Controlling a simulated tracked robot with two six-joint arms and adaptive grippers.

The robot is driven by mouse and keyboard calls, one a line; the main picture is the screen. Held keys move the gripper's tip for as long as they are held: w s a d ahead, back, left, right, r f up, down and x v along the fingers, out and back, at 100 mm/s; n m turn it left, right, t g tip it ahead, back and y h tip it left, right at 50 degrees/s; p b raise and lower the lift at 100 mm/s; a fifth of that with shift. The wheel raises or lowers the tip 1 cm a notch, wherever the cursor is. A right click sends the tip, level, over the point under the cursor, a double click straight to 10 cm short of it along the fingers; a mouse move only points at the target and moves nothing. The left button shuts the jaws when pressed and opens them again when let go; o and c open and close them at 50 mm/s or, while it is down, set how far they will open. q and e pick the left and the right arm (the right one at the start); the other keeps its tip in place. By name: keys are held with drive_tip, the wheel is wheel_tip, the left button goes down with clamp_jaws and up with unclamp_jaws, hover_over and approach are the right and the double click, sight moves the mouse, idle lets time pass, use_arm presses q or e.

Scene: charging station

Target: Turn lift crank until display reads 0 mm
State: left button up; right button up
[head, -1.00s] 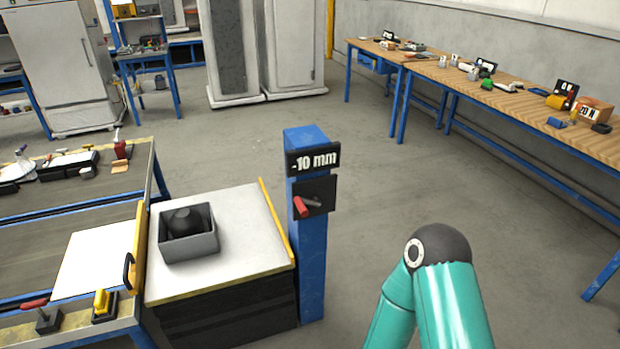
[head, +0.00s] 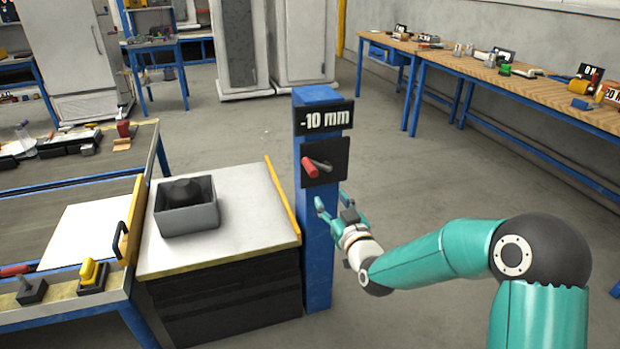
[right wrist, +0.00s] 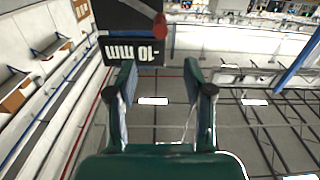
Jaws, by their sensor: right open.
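The lift crank (head: 311,167) has a red grip and sits on a dark plate on the front of a blue post (head: 318,250). The display (head: 323,118) above it reads -10 mm. My right gripper (head: 333,203) is open and empty, just below and slightly right of the crank in the head view. In the right wrist view, the open fingers (right wrist: 160,82) point toward the display (right wrist: 133,52), which appears upside down. The red grip (right wrist: 160,25) shows beyond the fingertips, apart from them. My left gripper is not in view.
A lift table (head: 250,226) with a grey bin (head: 188,217) holding a dark object stands left of the post. A workbench (head: 60,205) with levers and a door-like panel is further left. A long wooden bench (head: 540,100) stands at right.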

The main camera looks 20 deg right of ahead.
sight(310, 168)
drive_tip(key=w+p, duration=0.2)
drive_tip(key=w, duration=1.4)
drive_tip(key=shift+w, duration=0.2)
clamp_jaws()
